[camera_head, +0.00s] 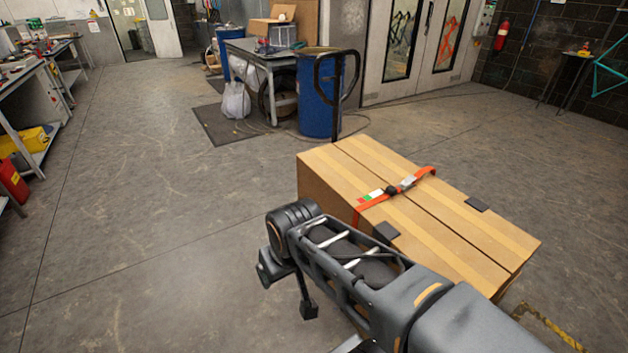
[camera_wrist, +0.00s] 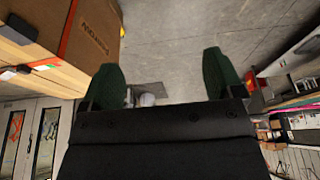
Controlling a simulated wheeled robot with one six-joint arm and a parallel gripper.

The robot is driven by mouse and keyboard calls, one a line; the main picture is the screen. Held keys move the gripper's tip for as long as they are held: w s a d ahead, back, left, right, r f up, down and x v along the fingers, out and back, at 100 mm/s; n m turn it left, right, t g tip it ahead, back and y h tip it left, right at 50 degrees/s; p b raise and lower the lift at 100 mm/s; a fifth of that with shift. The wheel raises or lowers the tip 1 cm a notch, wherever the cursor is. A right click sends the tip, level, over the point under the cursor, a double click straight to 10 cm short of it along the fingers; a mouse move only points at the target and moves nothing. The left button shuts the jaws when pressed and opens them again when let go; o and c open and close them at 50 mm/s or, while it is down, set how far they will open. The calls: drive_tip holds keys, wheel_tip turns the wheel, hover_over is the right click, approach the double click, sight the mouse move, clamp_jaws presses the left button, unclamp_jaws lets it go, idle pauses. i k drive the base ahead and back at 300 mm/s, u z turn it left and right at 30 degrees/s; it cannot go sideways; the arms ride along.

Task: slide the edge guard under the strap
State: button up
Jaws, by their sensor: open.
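A large cardboard box (camera_head: 450,225) has an orange strap (camera_head: 372,200) with a metal buckle across its top. A dark edge guard (camera_head: 387,232) sits on the box's left long edge, nearer me than the strap and apart from it. A second dark guard (camera_head: 477,204) lies on the right long edge, also apart from the strap. My gripper (camera_head: 287,290) hangs left of the box, open and empty. In the wrist view its green fingers (camera_wrist: 160,80) are spread with floor between them. The box (camera_wrist: 92,38), strap (camera_wrist: 68,30) and a dark guard (camera_wrist: 22,27) show at left there.
A pallet-truck handle (camera_head: 336,85) stands behind the box, near a blue barrel (camera_head: 318,105) and a grey table (camera_head: 262,50). Workbenches (camera_head: 35,90) line the left wall. The floor (camera_head: 150,200) left of the box is clear. Yellow-black striping (camera_head: 545,325) shows at lower right.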

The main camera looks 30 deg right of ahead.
sight(383, 233)
drive_tip(key=z, duration=0.85)
drive_tip(key=k, duration=0.15)
drive_tip(key=u, duration=1.25)
drive_tip(key=i, duration=1.7)
drive_tip(key=z, duration=3.4)
